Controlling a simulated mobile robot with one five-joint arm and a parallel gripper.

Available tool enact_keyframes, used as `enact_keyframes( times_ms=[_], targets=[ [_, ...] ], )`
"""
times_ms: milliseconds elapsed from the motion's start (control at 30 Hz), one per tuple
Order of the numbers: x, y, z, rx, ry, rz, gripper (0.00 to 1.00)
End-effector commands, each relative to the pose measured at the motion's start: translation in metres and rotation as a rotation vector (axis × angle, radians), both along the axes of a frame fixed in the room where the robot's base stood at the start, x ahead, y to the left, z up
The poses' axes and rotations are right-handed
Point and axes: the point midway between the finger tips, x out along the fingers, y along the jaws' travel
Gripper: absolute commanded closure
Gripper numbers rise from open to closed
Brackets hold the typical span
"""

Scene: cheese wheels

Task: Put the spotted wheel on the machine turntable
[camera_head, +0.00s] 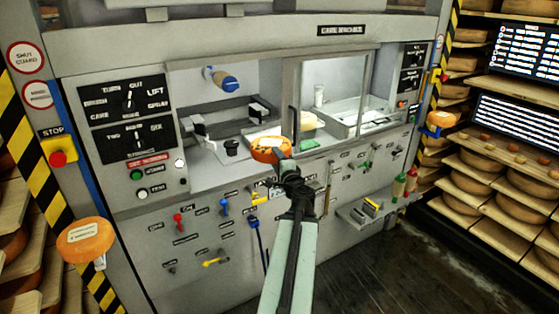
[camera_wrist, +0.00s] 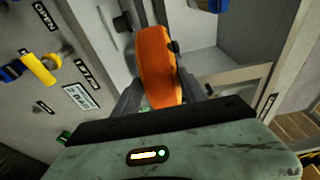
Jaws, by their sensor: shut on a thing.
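An orange cheese wheel (camera_head: 268,149) is held in my gripper (camera_head: 283,157) in front of the machine's open bay. In the wrist view the wheel (camera_wrist: 156,62) stands on edge between the two fingers of my gripper (camera_wrist: 160,92), which is shut on it. Spots are too small to make out. The bay (camera_head: 196,88) is behind the wheel, with a dark slide and a black knob-like part (camera_head: 231,147) on its floor. I cannot clearly make out the turntable; the wheel and gripper cover part of the bay floor.
A sliding glass door (camera_head: 335,88) covers the bay's right side, and its frame is close to the wheel's right. Levers and switches cover the front panel (camera_head: 190,232). Another orange wheel (camera_head: 85,240) is at left, one (camera_head: 440,120) at right. Cheese shelves (camera_head: 500,165) line the right.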

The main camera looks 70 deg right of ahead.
Motion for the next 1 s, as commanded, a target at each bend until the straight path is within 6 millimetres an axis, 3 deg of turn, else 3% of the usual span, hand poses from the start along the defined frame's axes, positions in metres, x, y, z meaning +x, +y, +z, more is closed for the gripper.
enact_keyframes(
  times_ms=[133,433,700,1000],
  targets=[
    [0.01,-0.003,-0.006,0.0,-0.003,0.03,1.0],
    [0.062,0.001,-0.022,0.0,-0.006,0.173,1.0],
    [0.069,0.001,-0.022,-0.001,-0.006,0.191,1.0],
    [0.089,-0.014,-0.022,0.0,-0.006,0.19,1.0]
  ],
)
